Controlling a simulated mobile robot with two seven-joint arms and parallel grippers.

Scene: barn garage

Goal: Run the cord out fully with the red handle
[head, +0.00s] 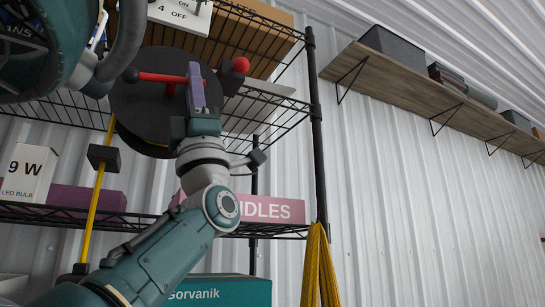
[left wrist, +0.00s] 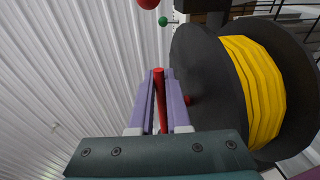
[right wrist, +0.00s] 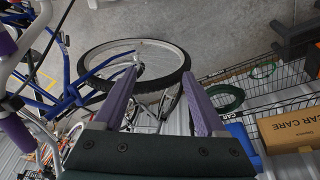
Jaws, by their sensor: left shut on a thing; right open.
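The cord reel has a dark round disc (head: 130,105) in front of the wire shelving. In the left wrist view, yellow cord (left wrist: 250,75) is wound between its dark flanges (left wrist: 208,85). A red handle (head: 160,77) stands out at the reel's face. My left gripper (head: 196,82) is shut on the red handle, whose bar shows between the purple fingers (left wrist: 160,85) in the left wrist view. A yellow cord length (head: 97,200) hangs below the reel, with a black block (head: 103,157) on it. My right gripper (right wrist: 160,80) is open and empty, with floor beyond it.
A red ball (head: 241,64) is right of the left gripper; a green ball (left wrist: 163,21) shows in the left wrist view. Shelves hold boxes (head: 270,209). A black post (head: 316,130) stands at right. A bicycle wheel (right wrist: 135,65) and wire basket (right wrist: 270,95) lie below the right gripper.

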